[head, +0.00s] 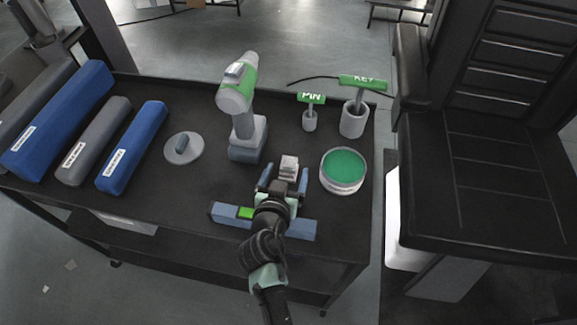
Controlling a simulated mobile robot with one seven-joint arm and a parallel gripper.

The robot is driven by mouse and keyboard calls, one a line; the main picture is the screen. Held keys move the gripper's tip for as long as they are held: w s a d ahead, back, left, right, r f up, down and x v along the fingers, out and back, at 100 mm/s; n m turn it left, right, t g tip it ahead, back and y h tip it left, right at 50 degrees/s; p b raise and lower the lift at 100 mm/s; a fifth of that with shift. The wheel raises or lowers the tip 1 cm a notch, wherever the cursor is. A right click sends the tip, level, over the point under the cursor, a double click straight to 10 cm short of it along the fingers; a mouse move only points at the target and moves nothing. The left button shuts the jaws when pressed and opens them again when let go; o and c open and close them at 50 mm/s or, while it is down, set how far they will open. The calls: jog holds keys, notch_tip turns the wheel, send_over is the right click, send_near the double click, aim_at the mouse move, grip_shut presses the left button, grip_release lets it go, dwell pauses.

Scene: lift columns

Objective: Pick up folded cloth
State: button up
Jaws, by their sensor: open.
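The small folded cloth (289,165), pale grey and stacked in layers, lies on the black cart top near the middle. My gripper (284,178) reaches in from the front edge, with its two fingers apart. The cloth shows just beyond and between the fingertips. I cannot tell whether either finger touches it. The near end of the cloth is partly hidden by my gripper.
A round tin with green contents (343,168) stands close on the right. A blue bar (228,213) lies under my wrist. A green and grey drill (243,110) stands behind left. PIN (311,112) and KEY (357,105) tools stand behind right. Rolled bundles (132,147) lie left.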

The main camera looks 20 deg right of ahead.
aim_at(287, 172)
jog(key=shift+w+d+f, duration=0.1)
jog(key=shift+w+d, duration=0.05)
jog(key=shift+w, duration=0.05)
grip_shut()
notch_tip(287, 172, up, 10)
jog(key=shift+r+p, duration=0.1)
jog(key=shift+p, duration=0.6)
jog(key=c, duration=0.6)
grip_release()
jog(key=c, duration=0.7)
